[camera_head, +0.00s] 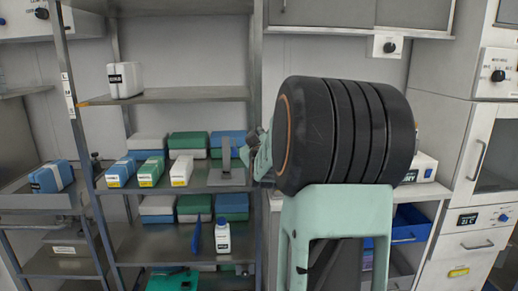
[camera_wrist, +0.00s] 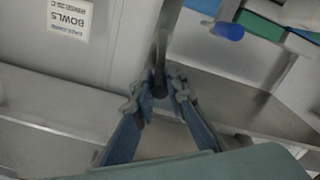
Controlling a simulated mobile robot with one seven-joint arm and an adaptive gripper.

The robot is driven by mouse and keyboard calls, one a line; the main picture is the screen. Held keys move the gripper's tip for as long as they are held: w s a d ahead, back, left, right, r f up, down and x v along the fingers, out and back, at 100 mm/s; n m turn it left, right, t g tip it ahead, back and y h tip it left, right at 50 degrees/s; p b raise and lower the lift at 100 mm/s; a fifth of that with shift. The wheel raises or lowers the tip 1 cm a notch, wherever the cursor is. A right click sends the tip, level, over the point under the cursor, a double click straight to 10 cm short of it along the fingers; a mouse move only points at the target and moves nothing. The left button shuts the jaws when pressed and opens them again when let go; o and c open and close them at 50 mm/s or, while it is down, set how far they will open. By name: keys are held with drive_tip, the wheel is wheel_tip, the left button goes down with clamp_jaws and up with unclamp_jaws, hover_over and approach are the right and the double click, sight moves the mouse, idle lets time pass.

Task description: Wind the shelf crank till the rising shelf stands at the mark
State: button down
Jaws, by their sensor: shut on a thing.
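My gripper (camera_wrist: 158,98) is shut on a dark upright rod, seemingly the crank handle (camera_wrist: 160,52), with one blue finger on each side. In the head view, my thick dark arm hides most of the crank, and only part of my pale green gripper (camera_head: 262,152) shows at the rack's right post. The upper grey shelf board (camera_head: 190,95) bears a white labelled box (camera_head: 125,80) and is probably the rising shelf. A small white label (camera_head: 68,90) on the left front post lies close to that board's left end; I cannot tell if it is the mark.
Lower boards hold green, blue and white boxes (camera_head: 150,172), a grey upright bracket (camera_head: 226,155) and a white bottle (camera_head: 222,236). A blue cylinder (camera_wrist: 228,31) shows beyond my gripper. Cabinets (camera_head: 485,150) stand at right. There is free space above the upper board.

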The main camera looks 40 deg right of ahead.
drive_tip(key=shift+w+a+f+n+b, duration=0.3)
drive_tip(key=shift+a+f+n+b, duration=0.2)
drive_tip(key=shift+n+b, duration=1.2)
drive_tip(key=shift+w+a+f+n+b, duration=0.4)
drive_tip(key=shift+f+n+b, duration=0.4)
drive_tip(key=shift+n, duration=1.55)
drive_tip(key=shift+w+a+f+n+b, duration=0.2)
drive_tip(key=shift+a+f+n+b, duration=0.25)
drive_tip(key=shift+n+b, duration=1.3)
drive_tip(key=shift+n+p, duration=0.3)
drive_tip(key=shift+n, duration=0.2)
drive_tip(key=c, duration=1.9)
unclamp_jaws()
drive_tip(key=shift+c, duration=0.2)
drive_tip(key=shift+r, duration=0.1)
drive_tip(key=v, duration=0.7)
drive_tip(key=shift+s, duration=0.3)
